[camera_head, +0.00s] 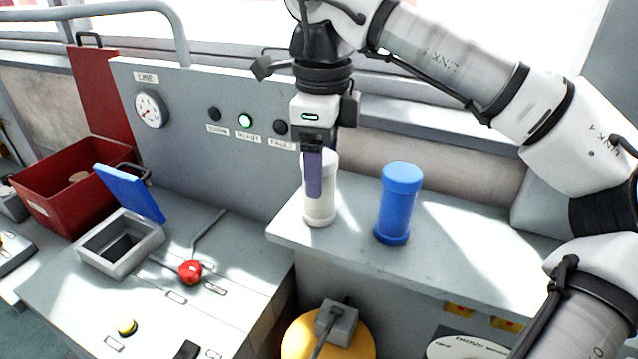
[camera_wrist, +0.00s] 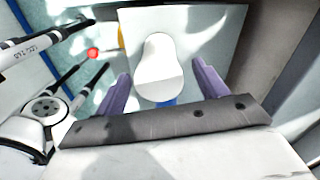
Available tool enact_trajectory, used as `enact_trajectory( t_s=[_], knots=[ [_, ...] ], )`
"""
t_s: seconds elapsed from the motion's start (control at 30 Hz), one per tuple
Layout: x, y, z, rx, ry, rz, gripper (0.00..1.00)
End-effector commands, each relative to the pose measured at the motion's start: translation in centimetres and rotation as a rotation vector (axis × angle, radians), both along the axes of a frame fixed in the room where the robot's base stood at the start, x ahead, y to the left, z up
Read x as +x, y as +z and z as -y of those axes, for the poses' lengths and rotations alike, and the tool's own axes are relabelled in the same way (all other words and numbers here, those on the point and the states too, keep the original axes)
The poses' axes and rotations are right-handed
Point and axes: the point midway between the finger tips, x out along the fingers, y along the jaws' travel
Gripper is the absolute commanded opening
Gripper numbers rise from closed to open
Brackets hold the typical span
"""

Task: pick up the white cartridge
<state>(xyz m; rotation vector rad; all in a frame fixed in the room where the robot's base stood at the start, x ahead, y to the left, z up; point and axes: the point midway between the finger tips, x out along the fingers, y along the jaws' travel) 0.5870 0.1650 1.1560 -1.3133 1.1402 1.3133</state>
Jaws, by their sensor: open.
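The white cartridge (camera_head: 320,205) stands upright on the raised grey ledge in the head view. My gripper (camera_head: 314,192) points down at it, with a purple finger in front of the cartridge and hiding part of it. In the wrist view the white cartridge (camera_wrist: 158,68) shows between the two purple fingers of my gripper (camera_wrist: 160,85), which are apart with gaps on both sides. The gripper is open and empty. I cannot tell from these views how far down the fingers reach along the cartridge.
A blue cartridge (camera_head: 398,205) stands upright on the ledge (camera_head: 450,240), right of the white one. A red-knobbed lever (camera_head: 190,271), a grey box with an open blue lid (camera_head: 130,191) and a red bin (camera_head: 60,208) are at left. A panel with a gauge (camera_head: 151,109) stands behind.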

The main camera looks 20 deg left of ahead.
Motion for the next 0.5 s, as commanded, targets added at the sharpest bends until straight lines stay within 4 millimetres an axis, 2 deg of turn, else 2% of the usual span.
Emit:
enact_trajectory(
  t_s=[0.2,0.43,0.5],
  knots=[
    [-0.1,-2.3,0.0,0.001,0.0,0.0,0.72],
    [-0.1,-2.4,0.0,0.002,0.0,0.001,0.72],
    [-0.1,-2.4,0.0,0.001,0.0,0.001,0.64]
  ],
)
